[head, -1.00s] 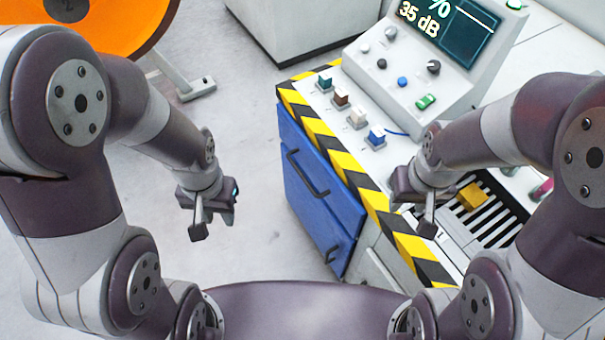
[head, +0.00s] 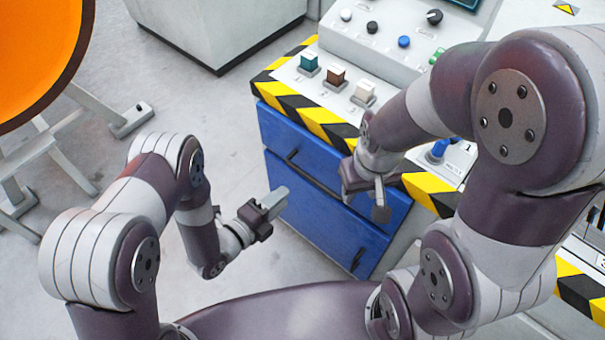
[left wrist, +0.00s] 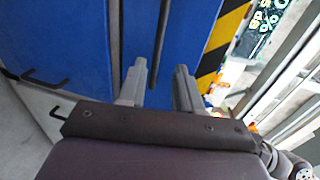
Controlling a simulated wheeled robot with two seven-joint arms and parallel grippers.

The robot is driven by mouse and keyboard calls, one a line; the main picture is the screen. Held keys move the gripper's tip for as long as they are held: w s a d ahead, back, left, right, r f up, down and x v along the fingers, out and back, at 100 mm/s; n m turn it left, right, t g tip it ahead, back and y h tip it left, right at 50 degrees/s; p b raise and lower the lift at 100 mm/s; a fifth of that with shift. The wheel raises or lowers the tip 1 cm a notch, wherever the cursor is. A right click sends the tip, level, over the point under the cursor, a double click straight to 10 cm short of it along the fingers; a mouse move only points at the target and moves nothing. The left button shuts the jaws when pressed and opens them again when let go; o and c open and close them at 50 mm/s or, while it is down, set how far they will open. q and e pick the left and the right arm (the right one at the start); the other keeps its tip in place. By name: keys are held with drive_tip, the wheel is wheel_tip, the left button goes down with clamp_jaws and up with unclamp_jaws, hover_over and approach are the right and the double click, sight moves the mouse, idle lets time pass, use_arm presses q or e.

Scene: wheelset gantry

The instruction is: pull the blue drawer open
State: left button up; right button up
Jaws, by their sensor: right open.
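The blue drawer (head: 277,132) is the upper of two blue fronts in the cabinet below the striped edge, and it looks shut. Its dark bar handle (head: 312,175) is partly hidden by my right gripper. In the left wrist view the handle (left wrist: 161,38) runs upright beyond the gap between my left fingers, apart from them. My left gripper (head: 273,203) is open and empty, just in front of the blue fronts; its two fingers also show in the left wrist view (left wrist: 159,88). My right gripper (head: 364,194) is open, hanging near the cabinet's striped edge.
A lower blue front (head: 335,232) has its own small handle (head: 358,260). Coloured buttons (head: 336,76) and a control panel (head: 385,38) stand on the cabinet top. An orange wheel (head: 38,55) on a grey stand is at the left. Floor before the cabinet is clear.

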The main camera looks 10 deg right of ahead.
sight(307, 175)
use_arm(q)
drive_tip(key=b+x, duration=0.1)
drive_tip(key=x, duration=1)
drive_tip(key=shift+w+d+b, duration=0.1)
drive_tip(key=shift+w+b, duration=0.2)
drive_tip(key=shift+b, duration=0.1)
clamp_jaws()
